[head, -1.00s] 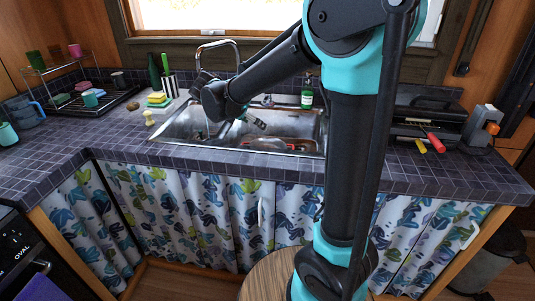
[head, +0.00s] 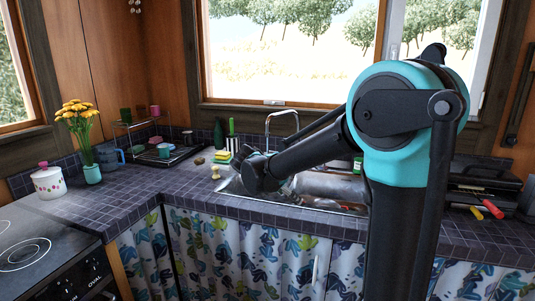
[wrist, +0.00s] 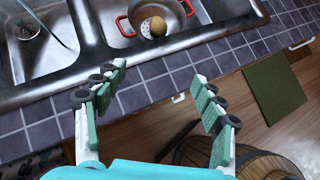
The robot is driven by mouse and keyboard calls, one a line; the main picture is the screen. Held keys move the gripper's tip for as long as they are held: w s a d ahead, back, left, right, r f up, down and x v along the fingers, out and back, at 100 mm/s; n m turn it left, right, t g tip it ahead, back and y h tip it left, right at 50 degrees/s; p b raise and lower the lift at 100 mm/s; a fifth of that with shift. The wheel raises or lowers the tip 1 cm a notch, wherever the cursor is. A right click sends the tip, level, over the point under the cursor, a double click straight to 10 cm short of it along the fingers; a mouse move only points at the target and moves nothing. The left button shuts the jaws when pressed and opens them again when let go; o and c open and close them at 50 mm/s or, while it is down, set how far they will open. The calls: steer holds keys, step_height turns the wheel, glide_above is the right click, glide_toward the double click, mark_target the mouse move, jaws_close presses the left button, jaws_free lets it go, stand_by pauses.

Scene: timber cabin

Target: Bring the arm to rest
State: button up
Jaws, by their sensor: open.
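My gripper (wrist: 160,80) is open and empty in the wrist view, its two fingers spread wide. It hangs above the front edge of the tiled counter (wrist: 45,110), just before the sink (wrist: 88,55). In the head view my arm reaches left over the sink (head: 228,187), and the gripper is mostly hidden behind my wrist. A pot with red handles (wrist: 124,27) sits in the right basin in the wrist view, with a brown round thing (wrist: 158,25) in it. The gripper is apart from both.
In the head view a tap (head: 283,113), dish rack (head: 160,152), yellow flowers (head: 76,112) and white pot (head: 48,181) stand left of my arm. The stove (head: 35,245) is at the lower left. A barrel (wrist: 232,160) and green mat (wrist: 273,88) are below in the wrist view.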

steer(key=s+d+f+m+y, duration=0.2)
steer(key=s+f+m, duration=0.3)
steer(key=s+m, duration=0.3)
steer(key=s+d+f+m+g+y, duration=0.1)
steer(key=s+d+f+m+y, duration=0.1)
steer(key=s+d+f+m, duration=0.3)
steer(key=s+d+f+m+y, duration=0.2)
steer(key=s+d+f+m, duration=0.2)
steer(key=s+m, duration=0.7)
step_height(320, 180, down, 2)
steer(key=shift+s+f+m+g+y, duration=0.1)
steer(key=shift+s+m+g+y, duration=0.2)
steer(key=shift+m, duration=0.7)
